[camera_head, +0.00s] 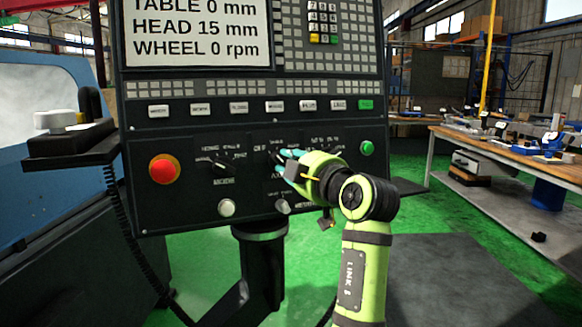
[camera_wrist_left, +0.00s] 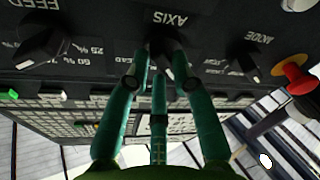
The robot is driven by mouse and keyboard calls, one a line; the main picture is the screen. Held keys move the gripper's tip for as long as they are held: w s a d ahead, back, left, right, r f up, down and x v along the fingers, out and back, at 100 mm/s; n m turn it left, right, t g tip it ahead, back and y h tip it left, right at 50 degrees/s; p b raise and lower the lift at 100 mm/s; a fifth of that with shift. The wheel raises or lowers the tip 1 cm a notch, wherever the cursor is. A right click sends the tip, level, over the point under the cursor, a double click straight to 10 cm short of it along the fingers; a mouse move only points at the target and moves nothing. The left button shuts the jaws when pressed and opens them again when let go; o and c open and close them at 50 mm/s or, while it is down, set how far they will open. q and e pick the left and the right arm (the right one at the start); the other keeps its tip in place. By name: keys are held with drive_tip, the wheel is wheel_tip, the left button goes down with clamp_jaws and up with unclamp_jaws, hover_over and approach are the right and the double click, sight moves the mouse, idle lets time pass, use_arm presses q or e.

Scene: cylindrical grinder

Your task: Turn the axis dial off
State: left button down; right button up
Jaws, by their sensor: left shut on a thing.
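The axis dial (camera_wrist_left: 161,40) is a dark knob on the control panel, under the upside-down word AXIS in the left wrist view. My left gripper (camera_wrist_left: 162,60) has teal fingers that close around the dial from the sides. In the head view my left gripper (camera_head: 284,156) reaches the panel's middle dial from the right, and its fingers hide much of that dial. The dial's pointer and exact setting cannot be made out. My right gripper is not in view.
The mode dial (camera_head: 220,164) and red stop button (camera_head: 164,169) are left of the gripper. The feed dial (camera_wrist_left: 40,45) shows in the wrist view. A green button (camera_head: 367,148) is right, and a screen (camera_head: 197,32) is above. A workbench (camera_head: 500,160) stands far right.

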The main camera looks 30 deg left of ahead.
use_arm(q)
drive_tip(key=shift+r, duration=0.15)
drive_tip(key=c, duration=1)
unclamp_jaws()
drive_tip(key=shift+c, duration=0.2)
wheel_tip(320, 180, up, 10)
drive_tip(key=shift+a+f, duration=0.1)
